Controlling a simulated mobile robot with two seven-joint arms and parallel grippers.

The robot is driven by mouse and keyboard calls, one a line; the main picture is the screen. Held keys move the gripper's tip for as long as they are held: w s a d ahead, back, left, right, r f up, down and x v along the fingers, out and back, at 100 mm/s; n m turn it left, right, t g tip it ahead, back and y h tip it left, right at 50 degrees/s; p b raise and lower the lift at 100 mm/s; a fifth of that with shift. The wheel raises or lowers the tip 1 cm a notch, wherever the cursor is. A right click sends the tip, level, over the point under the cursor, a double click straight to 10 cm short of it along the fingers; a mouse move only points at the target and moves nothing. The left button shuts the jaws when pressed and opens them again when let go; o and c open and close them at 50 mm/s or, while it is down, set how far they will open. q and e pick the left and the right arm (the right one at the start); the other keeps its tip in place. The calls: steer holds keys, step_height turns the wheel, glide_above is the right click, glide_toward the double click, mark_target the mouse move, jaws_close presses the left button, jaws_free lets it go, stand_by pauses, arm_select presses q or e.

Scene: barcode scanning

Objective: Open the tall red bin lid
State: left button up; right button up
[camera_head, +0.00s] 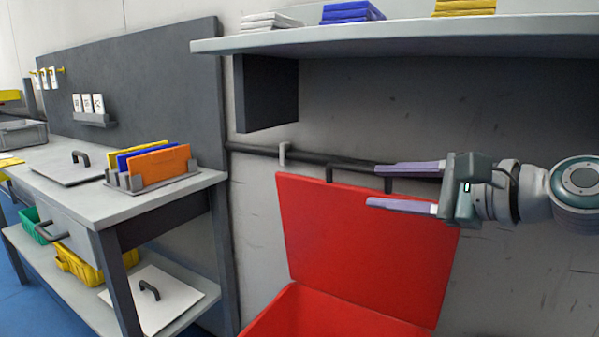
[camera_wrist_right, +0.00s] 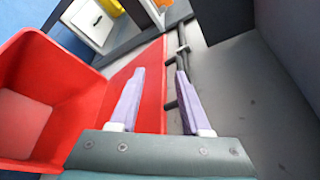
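The red bin (camera_head: 320,315) is at the bottom centre of the head view, and its open interior shows in the right wrist view (camera_wrist_right: 45,90). Its red lid (camera_head: 365,245) stands raised and leans back near the wall. My right gripper (camera_head: 372,186) comes in from the right at the lid's upper edge. Its two pale fingers are spread apart and hold nothing that I can see. In the right wrist view the lid (camera_wrist_right: 150,95) lies behind and between the fingers (camera_wrist_right: 160,82). A dark handle (camera_head: 345,168) shows at the lid's top edge. My left gripper is not in view.
A grey workbench (camera_head: 120,205) with an orange, blue and yellow file rack (camera_head: 155,165) stands at left. A grey shelf (camera_head: 400,38) with stacked packets overhangs the bin. A dark rail (camera_head: 255,149) runs along the wall behind the lid.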

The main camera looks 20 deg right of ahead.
mark_target(413, 199)
steer(key=shift+v, duration=0.75)
steer(key=shift+c, duration=0.4)
steer(key=d+f+n+b, duration=0.1)
steer(key=b, duration=0.2)
steer(key=d+f+n+t+b, duration=0.1)
steer(key=b, duration=0.2)
steer(key=shift+d+n+t, duration=0.3)
steer(key=shift+d, duration=0.05)
steer(key=c, duration=0.5)
steer(key=d+n+b, duration=0.1)
steer(key=b, duration=0.1)
steer(key=s+d+n+t+h+b, duration=0.1)
steer(key=d, duration=0.1)
steer(key=s+d+f+n+t+b, duration=0.1)
steer(key=b, duration=0.1)
steer(key=shift+s+d+n+b, duration=0.2)
steer(key=shift+d+n+b, duration=0.1)
steer(key=shift+d, duration=0.05)
jaws_close()
steer(key=shift+n+t+h, duration=0.3)
steer(key=shift+n, duration=0.1)
steer(key=x, duration=0.6)
steer(key=b+x, duration=0.1)
steer(key=x, duration=0.2)
steer(key=shift+w+d+r, duration=0.2)
steer(key=shift+d+r, duration=0.1)
steer(key=shift+r, duration=0.05)
